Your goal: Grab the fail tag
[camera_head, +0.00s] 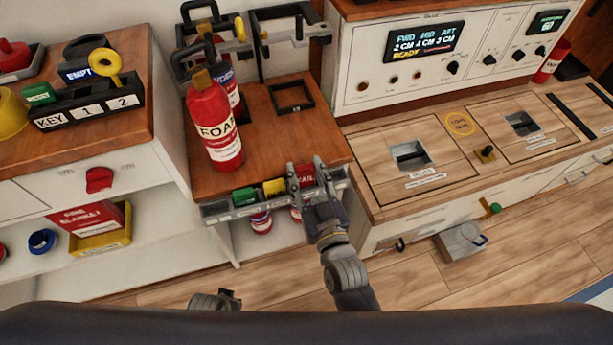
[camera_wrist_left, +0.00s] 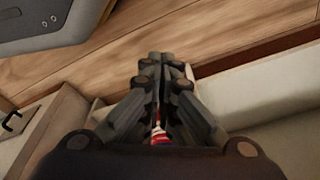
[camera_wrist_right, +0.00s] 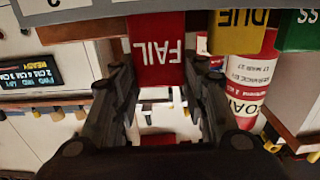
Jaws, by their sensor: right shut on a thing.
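The red fail tag (camera_head: 307,176) stands in a slot at the right end of the tag rack (camera_head: 232,212) on the front edge of the wooden counter. Its word FAIL (camera_wrist_right: 157,48) reads upside down in the right wrist view. My right gripper (camera_head: 305,168) is shut on the fail tag, one finger at each side. Beside it in the rack are a yellow DUE tag (camera_head: 274,187) and a green tag (camera_head: 244,196). My left gripper (camera_wrist_left: 163,58) has its fingers together and looks empty, low and away from the rack; only part of it shows in the head view (camera_head: 215,301).
A red foam extinguisher (camera_head: 212,125) stands on the counter behind the rack, with another behind it. A control panel (camera_head: 425,45) and a wooden bench (camera_head: 410,180) are at the right. A shelf unit (camera_head: 95,120) with a key rack stands at the left.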

